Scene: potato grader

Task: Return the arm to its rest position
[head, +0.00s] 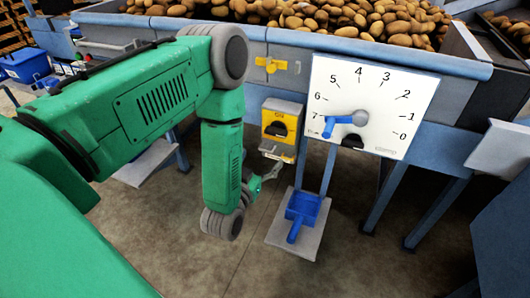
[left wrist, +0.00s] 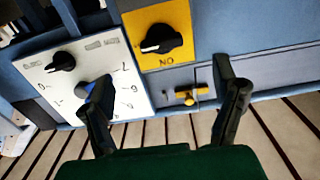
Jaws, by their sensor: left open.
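My left arm is green and reaches in from the left in the head view, with its forearm bent downward. My left gripper (head: 268,172) is small and partly hidden behind the wrist, just below a yellow switch box (head: 281,124) with a black knob. In the left wrist view the two dark fingers of the left gripper (left wrist: 162,98) are spread wide, with nothing between them. The yellow switch plate (left wrist: 181,18) and its knob lie beyond the fingers there. My right gripper is in neither view.
A white dial panel (head: 399,112) has its blue pointer (head: 343,120) near 7. A yellow latch (head: 278,65) is on the machine front. Potatoes (head: 330,15) fill the bed above. A blue pedal (head: 302,208) sits on a grey plate below. Floor is clear at lower right.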

